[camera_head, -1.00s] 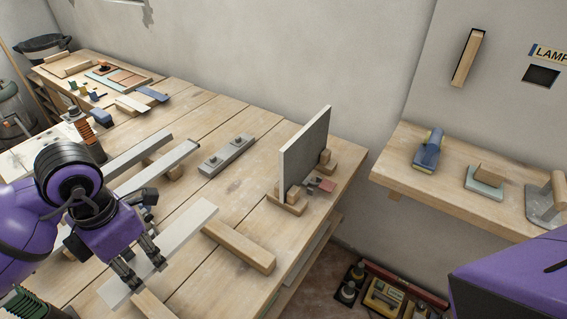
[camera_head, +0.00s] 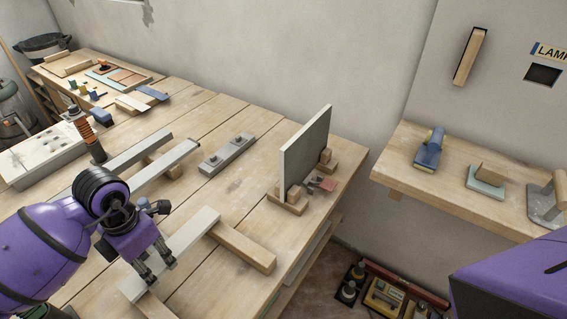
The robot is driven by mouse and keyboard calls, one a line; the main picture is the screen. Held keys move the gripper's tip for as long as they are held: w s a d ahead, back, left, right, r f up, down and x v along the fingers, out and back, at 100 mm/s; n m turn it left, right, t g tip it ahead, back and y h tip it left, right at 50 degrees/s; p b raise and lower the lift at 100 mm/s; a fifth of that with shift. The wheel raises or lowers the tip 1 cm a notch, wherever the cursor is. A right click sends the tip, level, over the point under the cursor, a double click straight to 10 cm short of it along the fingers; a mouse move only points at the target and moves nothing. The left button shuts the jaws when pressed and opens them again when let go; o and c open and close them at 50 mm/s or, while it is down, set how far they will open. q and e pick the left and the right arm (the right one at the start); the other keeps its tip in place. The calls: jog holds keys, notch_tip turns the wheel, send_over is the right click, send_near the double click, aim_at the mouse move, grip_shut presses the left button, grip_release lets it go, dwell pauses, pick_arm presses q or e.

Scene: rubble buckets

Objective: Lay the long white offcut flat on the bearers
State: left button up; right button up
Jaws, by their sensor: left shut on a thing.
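The long white offcut (camera_head: 192,234) is a pale flat strip running diagonally across the lower left of the head view. My left gripper (camera_head: 160,277) is shut on it, towards its near end. One wooden bearer (camera_head: 243,248) lies on the bench, with the offcut's far end over or against its left end. A second bearer (camera_head: 152,308) shows partly below the offcut's near end, cut off by the frame edge. The offcut looks about level and very low over the bearers; I cannot tell whether it touches them. My right gripper is out of view.
Two long grey bars (camera_head: 160,166) lie on wooden blocks behind my left gripper. A grey bar with knobs (camera_head: 228,154) lies mid-bench. An upright grey panel (camera_head: 306,150) stands in wooden blocks at the right. Bare bench lies between the knobbed bar and the panel.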

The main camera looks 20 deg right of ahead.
pick_arm(q)
jog(key=shift+f, duration=0.55)
jog(key=o, duration=1.3)
jog(key=shift+c, duration=0.2)
notch_tip(320, 180, up, 13)
